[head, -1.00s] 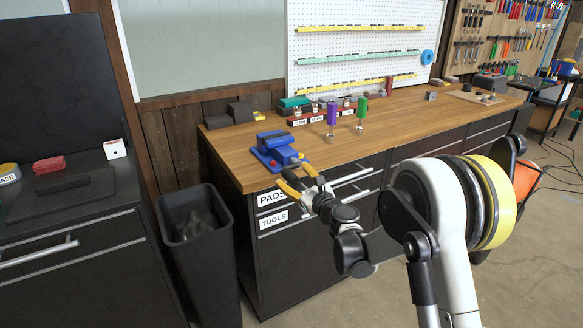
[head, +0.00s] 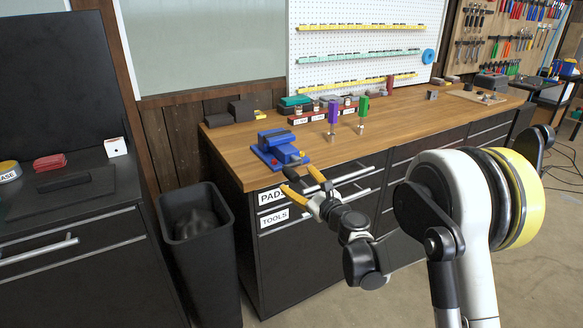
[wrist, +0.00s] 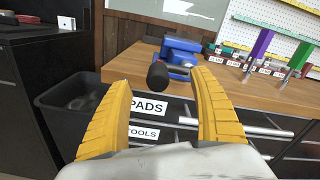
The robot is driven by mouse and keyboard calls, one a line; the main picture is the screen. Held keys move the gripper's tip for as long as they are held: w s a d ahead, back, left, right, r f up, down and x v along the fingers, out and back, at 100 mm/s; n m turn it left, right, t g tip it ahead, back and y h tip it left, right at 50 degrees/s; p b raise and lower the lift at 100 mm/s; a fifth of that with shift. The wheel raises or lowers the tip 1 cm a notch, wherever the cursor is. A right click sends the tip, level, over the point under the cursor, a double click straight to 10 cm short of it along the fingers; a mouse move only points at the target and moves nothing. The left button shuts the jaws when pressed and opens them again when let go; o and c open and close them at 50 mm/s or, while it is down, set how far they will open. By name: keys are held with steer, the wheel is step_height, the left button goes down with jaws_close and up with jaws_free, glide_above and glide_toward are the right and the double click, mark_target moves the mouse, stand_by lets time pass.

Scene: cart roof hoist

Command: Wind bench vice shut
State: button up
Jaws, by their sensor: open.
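A blue bench vice (head: 276,147) sits on the front left corner of the wooden bench. In the wrist view the vice (wrist: 181,52) is beyond my fingers, with a dark handle end (wrist: 157,75) pointing toward me, between and beyond the fingertips. My gripper (head: 302,182) has yellow fingers spread apart, in front of the bench edge and just short of the vice. In the wrist view my gripper (wrist: 160,88) is open and nothing is held. I cannot tell how wide the vice jaws stand.
Purple (head: 333,112) and green (head: 363,105) handled tools stand on the wooden bench top (head: 400,118), right of the vice. Drawers labelled PADS and TOOLS (head: 274,218) are below. A black bin (head: 195,245) stands left of the bench.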

steer(key=v, duration=0.5)
steer(key=shift+b, duration=0.4)
steer(key=s+d+r+n+g+h, duration=0.1)
steer(key=s+d+r+n+g, duration=0.15)
steer(key=s+n, duration=0.35)
steer(key=s+d+r+n+g+h, duration=0.1)
steer(key=s+r+n+g, duration=0.1)
steer(key=s+r+n, duration=0.35)
steer(key=s+d+f+n+g+h, duration=0.1)
steer(key=s+d+n, duration=0.3)
steer(key=s, duration=0.4)
steer(key=s+d+f+n+g+h, duration=0.1)
steer(key=s+d+f+n+h, duration=0.3)
steer(key=s, duration=0.4)
steer(key=s+d+f+n+g+h, duration=0.1)
steer(key=s+d+f+n+h, duration=0.1)
steer(key=s+d+n, duration=0.3)
steer(key=s+d+h, duration=0.1)
steer(key=s+d, duration=0.2)
steer(key=s, duration=0.1)
steer(key=shift+f, duration=0.3)
